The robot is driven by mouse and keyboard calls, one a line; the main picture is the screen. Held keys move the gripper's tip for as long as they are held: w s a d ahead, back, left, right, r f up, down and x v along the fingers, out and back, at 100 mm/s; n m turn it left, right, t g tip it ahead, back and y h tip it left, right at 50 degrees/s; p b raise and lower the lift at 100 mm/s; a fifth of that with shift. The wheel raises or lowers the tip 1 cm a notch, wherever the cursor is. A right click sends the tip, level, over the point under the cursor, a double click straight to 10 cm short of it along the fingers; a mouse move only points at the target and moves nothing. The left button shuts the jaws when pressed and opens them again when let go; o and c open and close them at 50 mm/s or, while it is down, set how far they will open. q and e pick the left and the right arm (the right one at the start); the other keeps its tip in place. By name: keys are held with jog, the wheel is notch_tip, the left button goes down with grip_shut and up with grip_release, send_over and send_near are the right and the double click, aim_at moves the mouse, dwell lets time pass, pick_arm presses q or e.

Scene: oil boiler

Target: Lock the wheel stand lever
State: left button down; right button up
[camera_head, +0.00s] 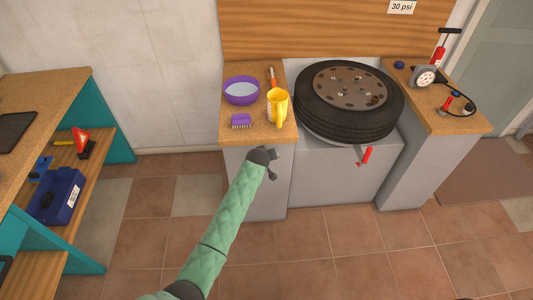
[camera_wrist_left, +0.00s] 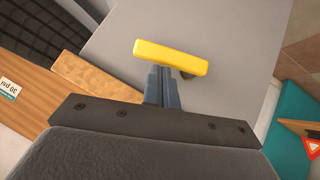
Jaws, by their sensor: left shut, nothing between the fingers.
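The wheel (camera_head: 350,98), a black tyre on a grey-brown perforated rim, lies flat on the grey stand (camera_head: 335,172). A lever with a red handle (camera_head: 367,155) sticks out from the front of the stand, below the tyre. My left gripper (camera_head: 271,175) is shut and empty, in front of the left cabinet and apart to the left of the lever. In the left wrist view its fingers (camera_wrist_left: 163,80) are together, with a yellow bar (camera_wrist_left: 170,57) at their end that I cannot identify. I cannot make out the red lever there. My right gripper is not in view.
The cork-topped left cabinet (camera_head: 234,135) holds a purple bowl (camera_head: 241,90), yellow mug (camera_head: 278,106) and purple brush (camera_head: 241,120). A pump (camera_head: 440,48) and gauge (camera_head: 426,76) stand on the right cabinet. The tiled floor before the stand is clear.

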pick_arm(q)
jog(key=shift+r, duration=0.1)
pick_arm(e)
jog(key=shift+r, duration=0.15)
pick_arm(q)
jog(key=shift+r+p, duration=0.7)
jog(key=shift+p, duration=0.05)
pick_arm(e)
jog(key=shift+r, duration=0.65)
pick_arm(q)
jog(key=r+p, duration=0.1)
jog(key=r, duration=0.1)
jog(key=a+r+p, duration=0.1)
jog(key=shift+r+p, duration=0.4)
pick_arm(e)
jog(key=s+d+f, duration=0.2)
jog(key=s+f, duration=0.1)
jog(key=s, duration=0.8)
pick_arm(q)
jog(key=b+v, duration=0.4)
jog(key=v, duration=0.6)
jog(key=shift+d, duration=0.35)
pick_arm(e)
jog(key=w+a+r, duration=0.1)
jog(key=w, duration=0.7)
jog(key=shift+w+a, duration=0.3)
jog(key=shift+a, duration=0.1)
